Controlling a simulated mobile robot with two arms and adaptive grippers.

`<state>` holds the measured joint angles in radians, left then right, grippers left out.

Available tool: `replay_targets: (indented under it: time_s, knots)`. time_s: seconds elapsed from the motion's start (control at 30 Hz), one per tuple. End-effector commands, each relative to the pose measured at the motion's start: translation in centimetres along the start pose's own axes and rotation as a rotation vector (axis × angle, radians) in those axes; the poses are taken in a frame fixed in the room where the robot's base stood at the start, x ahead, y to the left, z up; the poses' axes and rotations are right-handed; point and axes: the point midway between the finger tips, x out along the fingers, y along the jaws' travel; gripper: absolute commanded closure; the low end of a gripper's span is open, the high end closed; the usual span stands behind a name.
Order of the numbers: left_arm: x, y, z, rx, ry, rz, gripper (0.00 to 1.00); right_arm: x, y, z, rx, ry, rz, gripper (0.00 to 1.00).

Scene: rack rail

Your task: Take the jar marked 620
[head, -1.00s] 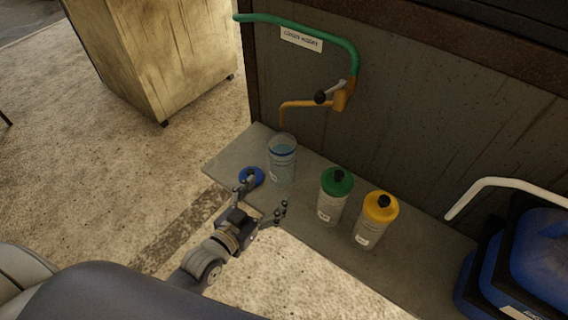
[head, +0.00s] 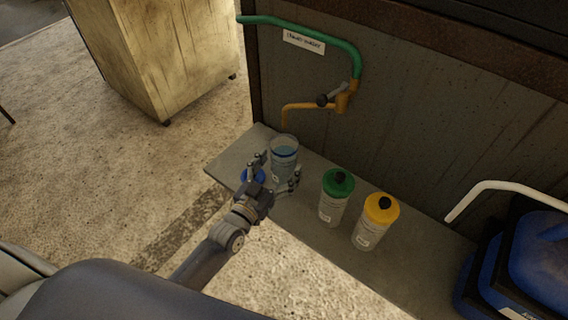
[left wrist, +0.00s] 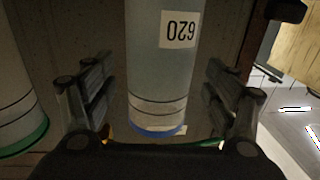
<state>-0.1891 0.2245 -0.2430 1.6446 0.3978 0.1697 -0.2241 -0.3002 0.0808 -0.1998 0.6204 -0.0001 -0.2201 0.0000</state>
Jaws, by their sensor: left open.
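In the left wrist view the gripper's fingers (left wrist: 158,95) stand apart, with gaps visible beside the jar. My right gripper is not in view.
A green-lidded bottle (head: 332,205) and a yellow-lidded bottle (head: 373,228) stand to the right on the grey shelf (head: 405,262). An orange tap (head: 342,101) hangs above. Blue containers (head: 530,255) are far right.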

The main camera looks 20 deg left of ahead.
Motion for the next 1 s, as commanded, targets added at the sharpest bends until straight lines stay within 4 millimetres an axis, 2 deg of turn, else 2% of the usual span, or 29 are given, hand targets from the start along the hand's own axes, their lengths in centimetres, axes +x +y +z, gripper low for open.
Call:
replay_targets:
  time_s: [0.1,0.2,0.47,0.7,0.8,1.0]
  knots:
    - [1.8,0.0,-0.1,0.001,0.001,-0.001,0.21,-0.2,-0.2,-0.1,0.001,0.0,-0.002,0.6]
    - [2.5,0.1,-0.1,0.0,0.0,0.0,0.21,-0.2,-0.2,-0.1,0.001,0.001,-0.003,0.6]
    - [2.7,0.1,0.0,0.0,-0.001,0.0,0.21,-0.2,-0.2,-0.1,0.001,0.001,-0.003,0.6]
    - [2.7,0.1,0.0,0.001,-0.001,0.0,0.76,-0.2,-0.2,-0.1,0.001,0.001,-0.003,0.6]
    - [2.7,0.0,-0.3,0.001,0.005,-0.001,0.94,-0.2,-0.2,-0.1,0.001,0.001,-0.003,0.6]
    - [2.7,0.0,-0.3,0.001,0.005,-0.001,0.94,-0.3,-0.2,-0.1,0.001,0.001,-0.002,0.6]
